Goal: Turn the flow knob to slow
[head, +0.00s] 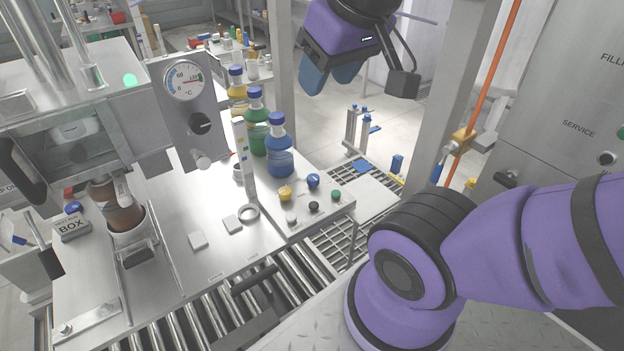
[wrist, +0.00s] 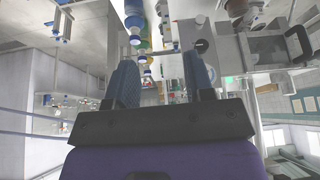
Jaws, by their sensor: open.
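The wrist view shows both blue fingers (wrist: 160,62) spread and empty.
Blue-capped bottles (head: 280,150) stand on the steel table between panel and gripper side. A metal post (head: 280,45) rises behind. A steel cabinet (head: 570,110) stands at right. A roller conveyor (head: 215,310) runs in front.

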